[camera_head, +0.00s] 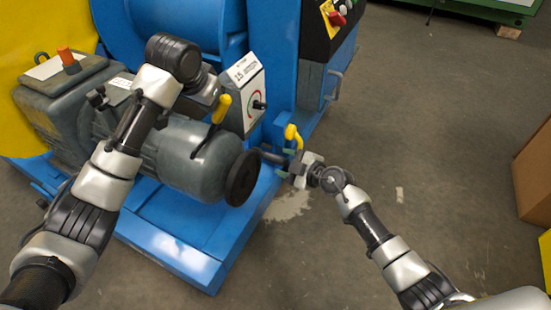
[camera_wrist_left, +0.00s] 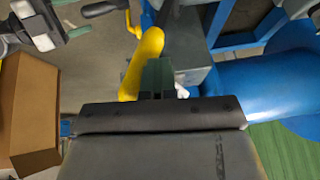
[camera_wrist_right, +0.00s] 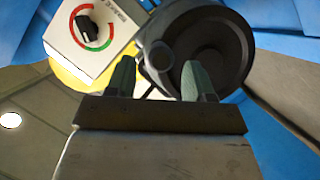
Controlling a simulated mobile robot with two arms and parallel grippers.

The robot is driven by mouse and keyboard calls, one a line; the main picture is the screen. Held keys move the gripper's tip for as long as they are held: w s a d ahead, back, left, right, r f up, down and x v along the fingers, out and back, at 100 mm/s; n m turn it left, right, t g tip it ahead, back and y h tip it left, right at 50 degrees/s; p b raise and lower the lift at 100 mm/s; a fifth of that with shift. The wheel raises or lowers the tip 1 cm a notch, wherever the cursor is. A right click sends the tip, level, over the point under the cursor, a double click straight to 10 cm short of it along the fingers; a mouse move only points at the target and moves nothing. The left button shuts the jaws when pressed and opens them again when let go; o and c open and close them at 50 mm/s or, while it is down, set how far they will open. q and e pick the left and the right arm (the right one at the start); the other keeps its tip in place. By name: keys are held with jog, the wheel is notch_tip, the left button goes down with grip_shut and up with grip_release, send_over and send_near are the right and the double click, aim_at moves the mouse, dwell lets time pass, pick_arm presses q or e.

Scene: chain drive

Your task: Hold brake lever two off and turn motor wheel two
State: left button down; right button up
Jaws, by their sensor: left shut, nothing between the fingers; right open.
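The dark motor wheel (camera_head: 242,178) is on the front end of the grey motor (camera_head: 190,150). The right wrist view shows the wheel (camera_wrist_right: 215,45) nearly face on, beyond my right fingertips. The yellow brake lever (camera_head: 222,108) stands up from the motor. In the left wrist view the lever (camera_wrist_left: 145,55) is just left of my left gripper (camera_wrist_left: 157,78), which is shut and empty. Whether they touch I cannot tell. My right gripper (camera_head: 285,163) is open to the right of the wheel. Its fingers (camera_wrist_right: 156,80) are apart, with a rounded grey part partly visible between them.
A dial panel (camera_head: 242,90) with a black knob stands behind the motor. A yellow bent handle (camera_head: 293,137) is close to my right gripper. The blue base (camera_head: 180,235) lies under the motor. A cardboard box (camera_head: 535,175) stands far right. The floor between is clear.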

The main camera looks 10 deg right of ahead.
jog(key=shift+x, duration=2.15)
grip_shut()
